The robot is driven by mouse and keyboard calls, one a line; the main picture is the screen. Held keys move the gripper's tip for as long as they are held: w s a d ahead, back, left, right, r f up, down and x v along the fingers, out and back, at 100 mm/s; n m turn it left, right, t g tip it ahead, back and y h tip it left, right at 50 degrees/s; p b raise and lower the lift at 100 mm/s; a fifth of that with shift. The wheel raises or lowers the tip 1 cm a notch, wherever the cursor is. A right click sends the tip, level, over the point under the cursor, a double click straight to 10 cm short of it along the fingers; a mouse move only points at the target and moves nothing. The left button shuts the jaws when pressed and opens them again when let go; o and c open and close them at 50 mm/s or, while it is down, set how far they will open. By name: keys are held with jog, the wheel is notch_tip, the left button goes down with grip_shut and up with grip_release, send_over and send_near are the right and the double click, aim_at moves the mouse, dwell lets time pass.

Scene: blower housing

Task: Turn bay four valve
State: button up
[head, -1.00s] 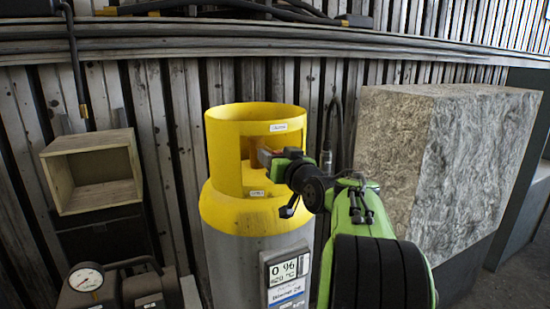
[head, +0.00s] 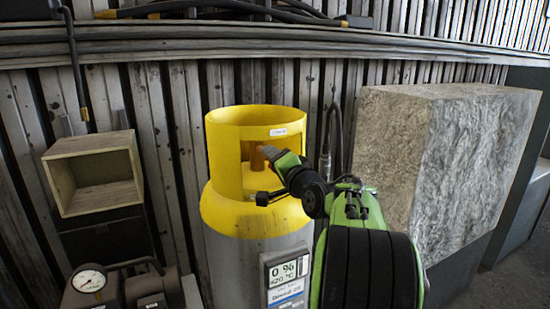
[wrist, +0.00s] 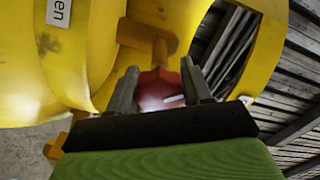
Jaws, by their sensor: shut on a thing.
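A gas cylinder (head: 222,240) with a grey body and a yellow collar (head: 228,122) stands in the middle of the head view. The collar has an opening facing me, with an orange valve stem (head: 258,160) inside. In the wrist view a red valve knob (wrist: 160,88) sits on the orange stem (wrist: 160,52). My gripper (wrist: 162,84) has a finger on each side of the knob and is shut on it. In the head view my gripper (head: 270,153) reaches into the collar opening, and the knob is hidden there.
A display panel (head: 287,275) is on the cylinder's front. A large rough stone-like block (head: 430,150) stands to the right. An open wooden box (head: 95,175) and a gauge unit (head: 90,280) are at left. A slatted wall (head: 180,130) with pipes is close behind.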

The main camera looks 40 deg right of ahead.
jog(key=m+p, duration=0.2)
jog(key=m, duration=0.2)
jog(key=shift+m, duration=0.3)
jog(key=shift+f+m+p, duration=0.1)
jog(key=shift+m+p, duration=0.6)
jog(key=shift+m, duration=0.8)
jog(key=o, duration=1)
jog(key=shift+o, duration=0.2)
jog(key=b+v, duration=0.3)
jog(key=v, duration=1.2)
jog(key=shift+s, duration=0.35)
jog(key=shift+a, duration=0.15)
